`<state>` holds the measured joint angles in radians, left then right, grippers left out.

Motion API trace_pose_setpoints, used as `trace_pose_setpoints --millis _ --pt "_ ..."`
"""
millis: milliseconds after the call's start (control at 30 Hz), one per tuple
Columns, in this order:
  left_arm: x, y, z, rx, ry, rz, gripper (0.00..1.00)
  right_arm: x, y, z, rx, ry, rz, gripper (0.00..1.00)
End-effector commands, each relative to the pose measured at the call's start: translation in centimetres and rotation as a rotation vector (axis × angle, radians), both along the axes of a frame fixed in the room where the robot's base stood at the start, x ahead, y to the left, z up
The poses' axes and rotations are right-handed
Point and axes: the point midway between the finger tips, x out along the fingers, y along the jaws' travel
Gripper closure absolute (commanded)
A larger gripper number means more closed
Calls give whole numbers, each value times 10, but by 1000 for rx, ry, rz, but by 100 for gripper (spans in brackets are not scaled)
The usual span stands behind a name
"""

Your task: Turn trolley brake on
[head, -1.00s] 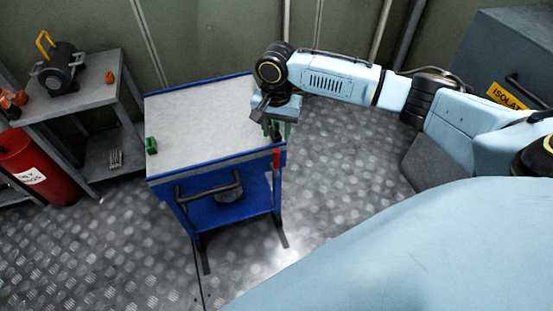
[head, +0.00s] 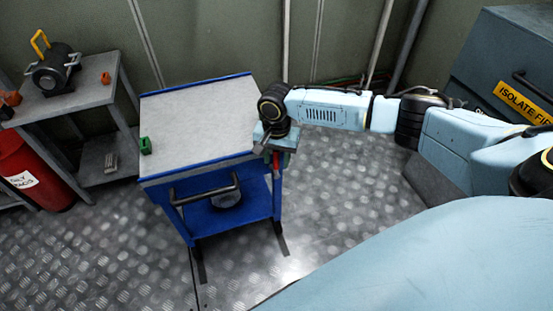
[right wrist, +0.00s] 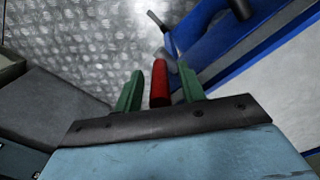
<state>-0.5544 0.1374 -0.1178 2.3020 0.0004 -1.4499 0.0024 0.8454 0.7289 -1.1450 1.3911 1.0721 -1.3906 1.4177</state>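The blue trolley (head: 232,168) with a grey top stands on the floor in the middle of the head view. Its red brake lever (head: 276,161) is at the right front corner and is partly hidden by my right gripper (head: 277,155). In the right wrist view the red lever (right wrist: 159,82) stands between the two green fingers of my right gripper (right wrist: 160,88). The fingers are open, one on each side, and a gap shows on both sides of the lever. My left gripper is not in view.
The trolley's black push handle (head: 205,192) juts out at its front. A small green object (head: 145,146) sits at the top's left edge. A grey shelf (head: 80,100) with a motor (head: 53,68) and a red drum (head: 30,172) stand left. Floor in front is clear.

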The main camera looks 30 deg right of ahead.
Motion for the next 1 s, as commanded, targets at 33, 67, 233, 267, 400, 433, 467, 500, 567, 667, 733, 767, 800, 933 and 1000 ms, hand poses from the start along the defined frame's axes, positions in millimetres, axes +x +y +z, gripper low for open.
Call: trace_pose_setpoints --millis 33,67,233,267,400,433,467,500,567,667,733,767,800,933,1000 --pt "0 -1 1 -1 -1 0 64 0 0 -1 0 0 0 60" --pt "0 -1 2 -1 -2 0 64 0 0 -1 0 0 0 60" --pt "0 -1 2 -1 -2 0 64 0 0 -1 1 -1 1 60" --pt "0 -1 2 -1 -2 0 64 0 0 -1 1 -1 0 60" --pt "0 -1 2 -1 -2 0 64 0 0 -1 1 -1 0 73" --pt "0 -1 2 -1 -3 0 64 0 0 -1 1 -1 1 77" --pt "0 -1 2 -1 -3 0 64 0 0 -1 1 -1 1 81" --pt "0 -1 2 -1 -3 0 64 0 0 -1 1 -1 1 87" --pt "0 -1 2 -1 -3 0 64 0 0 -1 1 -1 1 94" --pt "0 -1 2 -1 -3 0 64 0 0 -1 1 -1 1 100" --pt "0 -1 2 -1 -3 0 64 0 0 -1 1 -1 1 100" --pt "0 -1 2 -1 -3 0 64 0 0 -1 0 0 1 100" --pt "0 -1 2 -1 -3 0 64 0 0 -1 0 0 1 100" --pt "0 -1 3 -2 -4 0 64 0 0 -1 1 0 1 100" --pt "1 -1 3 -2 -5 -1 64 1 0 0 4 -1 1 100"
